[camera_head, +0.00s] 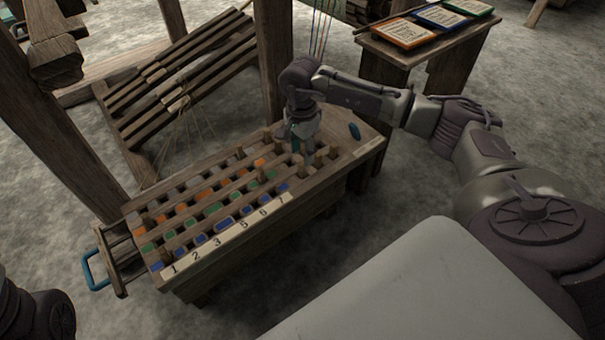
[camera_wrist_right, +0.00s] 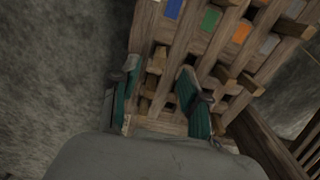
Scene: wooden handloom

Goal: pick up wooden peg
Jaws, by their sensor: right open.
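Several wooden pegs stand upright in the slotted wooden board (camera_head: 243,229), including one peg (camera_head: 320,161) near its right end. My right gripper (camera_head: 304,148) points down over that right end, close above the pegs. In the right wrist view its two green-sided fingers (camera_wrist_right: 160,82) are apart, with a wooden peg (camera_wrist_right: 157,60) showing in the gap between them. I see no contact between the fingers and the peg. The gripper hides part of the board behind it. My left gripper does not show.
The board has numbered columns and blue, green and orange cells. A blue handle (camera_head: 94,273) sticks out at its left end. A teal oval object (camera_head: 354,131) lies at its right end. A side table (camera_head: 428,48) holds framed cards. Loom posts (camera_head: 273,60) rise behind.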

